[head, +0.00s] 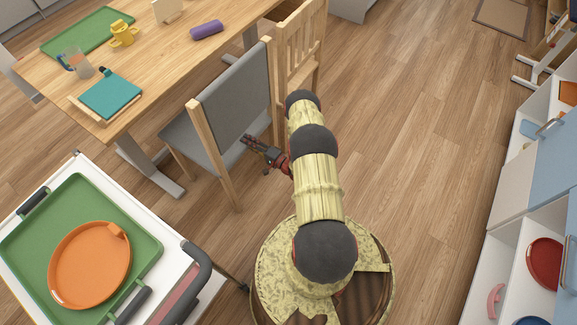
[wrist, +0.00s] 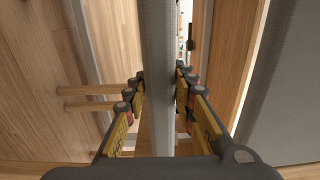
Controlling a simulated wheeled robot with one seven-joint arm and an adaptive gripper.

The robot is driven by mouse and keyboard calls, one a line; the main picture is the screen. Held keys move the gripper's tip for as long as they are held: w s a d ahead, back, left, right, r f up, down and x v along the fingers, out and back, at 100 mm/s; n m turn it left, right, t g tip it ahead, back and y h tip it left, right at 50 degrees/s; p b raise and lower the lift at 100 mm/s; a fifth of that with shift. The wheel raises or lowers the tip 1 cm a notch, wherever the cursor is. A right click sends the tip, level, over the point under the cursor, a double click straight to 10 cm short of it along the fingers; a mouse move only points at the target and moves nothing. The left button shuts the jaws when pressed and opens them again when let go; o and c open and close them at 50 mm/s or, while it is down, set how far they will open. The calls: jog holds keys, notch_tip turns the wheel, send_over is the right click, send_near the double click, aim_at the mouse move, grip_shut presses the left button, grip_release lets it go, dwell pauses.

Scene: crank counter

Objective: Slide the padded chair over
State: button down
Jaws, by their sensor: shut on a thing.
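The padded chair (head: 232,92) has a grey backrest and seat between pale wooden posts. It stands at the right side of the wooden table, upright on the floor. My gripper (head: 250,143) is at the lower part of its backrest, on the side facing away from the table. In the wrist view my gripper (wrist: 159,78) has its fingers on both sides of a grey upright strip of the padded chair (wrist: 158,45) and is shut on it. Part of the seat and legs is hidden behind the backrest.
A slatted wooden chair (head: 300,45) stands close beyond the padded chair. The table (head: 165,62) holds a tray, mug, glass and book. A white cart (head: 150,200) with a green tray is at front left, shelves (head: 515,215) at right. Floor between my arm and the shelves is clear.

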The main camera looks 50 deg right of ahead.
jog(key=shift+a+f, duration=0.15)
dwell(0.4)
jog(key=c, duration=1.8)
grip_release()
jog(key=o, duration=0.4)
jog(key=s, duration=0.4)
jog(key=s+d+p, duration=0.1)
jog(key=s, duration=0.7)
jog(key=shift+d+r+p, duration=0.15)
jog(key=shift+r+p, duration=0.05)
jog(key=shift+p, duration=0.1)
